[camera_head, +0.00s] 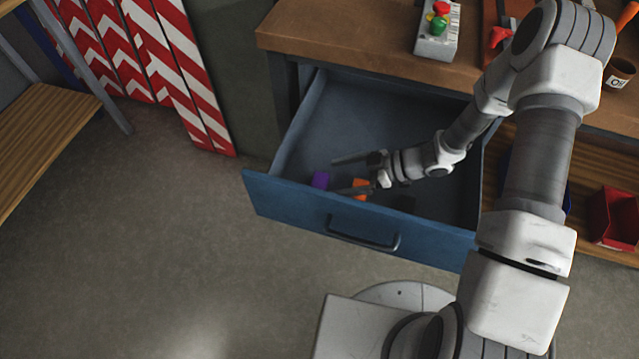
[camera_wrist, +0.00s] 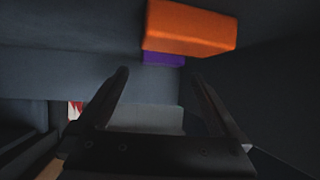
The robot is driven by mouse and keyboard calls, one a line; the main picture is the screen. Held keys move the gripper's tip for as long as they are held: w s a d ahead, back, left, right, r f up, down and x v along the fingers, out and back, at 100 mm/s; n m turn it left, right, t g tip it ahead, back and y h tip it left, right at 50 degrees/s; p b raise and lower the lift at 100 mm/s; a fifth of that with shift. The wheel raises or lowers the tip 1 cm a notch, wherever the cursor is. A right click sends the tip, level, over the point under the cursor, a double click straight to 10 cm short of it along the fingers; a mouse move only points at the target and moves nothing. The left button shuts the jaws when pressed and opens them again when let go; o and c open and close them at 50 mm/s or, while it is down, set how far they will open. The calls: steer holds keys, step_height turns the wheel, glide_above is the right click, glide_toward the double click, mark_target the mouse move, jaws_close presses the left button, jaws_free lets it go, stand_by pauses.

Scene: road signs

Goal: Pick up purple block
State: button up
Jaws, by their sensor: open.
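The purple block (camera_head: 320,180) lies inside the open blue drawer (camera_head: 300,203), near its front left corner. An orange block (camera_head: 360,188) lies to its right. My gripper (camera_head: 341,175) is inside the drawer, open, with its fingers pointing left toward the purple block and apart from it. In the wrist view the orange block (camera_wrist: 190,28) is close at the top and partly hides the purple block (camera_wrist: 164,58) behind it. My open fingers (camera_wrist: 160,88) show below both blocks, with nothing between them.
The drawer walls are close around my gripper. The brown workbench top (camera_head: 370,50) lies above, with a button box (camera_head: 436,42) on it. A red bin (camera_head: 612,218) stands at the right. Striped boards (camera_head: 185,70) lean at the back left. The floor at left is clear.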

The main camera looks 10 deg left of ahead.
mark_target(320, 182)
steer(key=b+x, duration=0.1)
steer(key=x, duration=0.3)
steer(key=shift+s+a+f, duration=0.1)
steer(key=shift+f, duration=0.1)
steer(key=c, duration=1.4)
